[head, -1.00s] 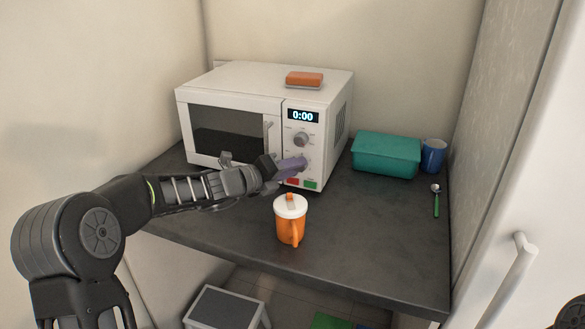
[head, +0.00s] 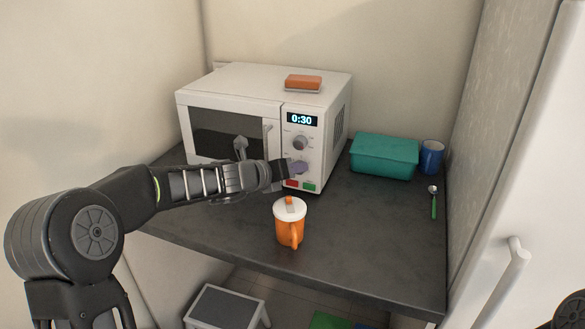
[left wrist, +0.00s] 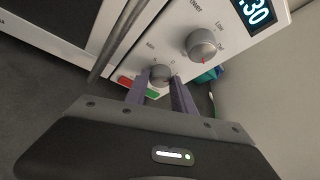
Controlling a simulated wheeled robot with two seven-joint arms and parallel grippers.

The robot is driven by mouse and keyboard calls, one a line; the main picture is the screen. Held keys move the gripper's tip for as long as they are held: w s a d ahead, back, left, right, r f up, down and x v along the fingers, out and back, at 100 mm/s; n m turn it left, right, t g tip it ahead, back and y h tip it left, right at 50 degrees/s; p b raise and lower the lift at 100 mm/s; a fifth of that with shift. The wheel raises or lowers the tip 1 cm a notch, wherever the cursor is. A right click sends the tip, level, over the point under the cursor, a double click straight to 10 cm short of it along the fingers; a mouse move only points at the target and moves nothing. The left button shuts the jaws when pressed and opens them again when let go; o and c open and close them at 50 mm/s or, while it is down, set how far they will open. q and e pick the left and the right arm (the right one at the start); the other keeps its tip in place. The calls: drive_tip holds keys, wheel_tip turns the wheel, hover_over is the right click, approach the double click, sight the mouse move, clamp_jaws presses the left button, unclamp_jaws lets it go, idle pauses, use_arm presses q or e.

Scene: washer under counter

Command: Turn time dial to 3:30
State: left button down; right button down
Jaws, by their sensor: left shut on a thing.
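The white microwave (head: 240,84) stands on the dark counter against the back wall. Its display (head: 302,120) reads 0:30. The upper power dial (head: 300,143) is free. My left gripper (head: 299,168) is at the lower time dial, which it mostly hides in the head view. In the left wrist view, the time dial (left wrist: 161,74) sits between the two purple fingers of my left gripper (left wrist: 164,82), which is shut on it. The red button (head: 291,183) and green button (head: 309,187) lie just below the dial. My right gripper is not in view.
An orange lidded cup (head: 289,226) stands on the counter in front of the microwave. A teal box (head: 384,157), a blue mug (head: 431,157) and a green-handled spoon (head: 434,203) are at the right. A sponge-like orange block (head: 303,82) lies on the microwave.

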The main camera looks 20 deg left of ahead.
use_arm(q)
drive_tip(key=shift+d+r+m+y, duration=0.1)
drive_tip(key=shift+m+y, duration=0.3)
drive_tip(key=shift+m, duration=0.1)
drive_tip(key=c, duration=1.1)
unclamp_jaws()
drive_tip(key=shift+o, duration=0.2)
drive_tip(key=p+v, duration=0.1)
drive_tip(key=v, duration=0.6)
drive_tip(key=shift+s+r, duration=0.15)
drive_tip(key=shift+s, duration=0.15)
